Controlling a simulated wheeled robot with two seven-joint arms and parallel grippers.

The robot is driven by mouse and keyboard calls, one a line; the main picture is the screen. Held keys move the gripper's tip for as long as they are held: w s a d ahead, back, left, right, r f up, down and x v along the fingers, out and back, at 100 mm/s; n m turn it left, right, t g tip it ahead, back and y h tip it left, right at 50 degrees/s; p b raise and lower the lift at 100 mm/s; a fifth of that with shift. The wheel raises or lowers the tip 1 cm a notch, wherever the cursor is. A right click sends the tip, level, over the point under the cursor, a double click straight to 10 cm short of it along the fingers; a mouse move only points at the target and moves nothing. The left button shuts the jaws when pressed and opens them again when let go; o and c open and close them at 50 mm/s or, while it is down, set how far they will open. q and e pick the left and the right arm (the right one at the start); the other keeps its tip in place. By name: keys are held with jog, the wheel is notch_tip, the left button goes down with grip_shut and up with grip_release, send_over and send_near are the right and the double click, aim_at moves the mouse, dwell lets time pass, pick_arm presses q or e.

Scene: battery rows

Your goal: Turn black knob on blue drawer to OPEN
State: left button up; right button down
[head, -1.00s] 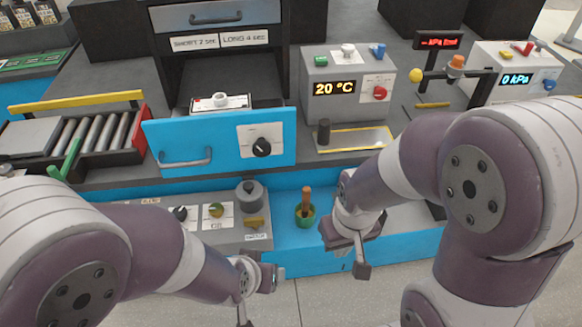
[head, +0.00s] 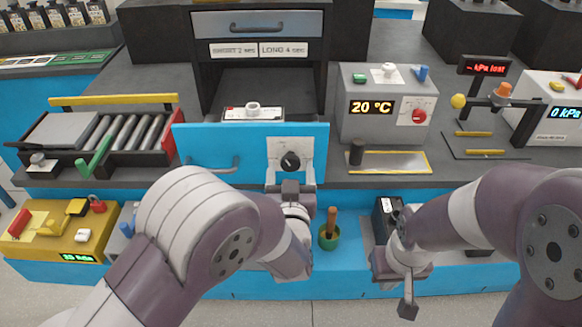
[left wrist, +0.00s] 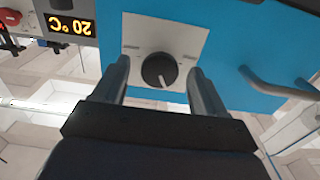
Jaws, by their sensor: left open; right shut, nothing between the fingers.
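The blue drawer (head: 250,140) stands pulled out below the dark cabinet. Its black knob (head: 290,161) sits on a white plate at the right of the drawer front, with a light pointer mark; the plate's lettering is too small to read. In the left wrist view the knob (left wrist: 159,70) lies between and just beyond the fingers of my left gripper (left wrist: 160,78), which is open. In the head view my left gripper (head: 291,186) is right below the knob; contact cannot be told. My right gripper (head: 405,290) is shut and empty, low at the right.
A drawer handle (head: 215,166) is left of the knob. A grey box (head: 385,105) reading 20 °C stands to the right. A green cup (head: 329,238) with a brown handle is below the drawer. A roller conveyor (head: 110,140) with a green lever is at left.

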pick_arm(q)
jog(key=shift+w, duration=0.7)
jog(key=c, duration=1.1)
jog(key=shift+o, duration=0.2)
jog(key=shift+f, duration=0.1)
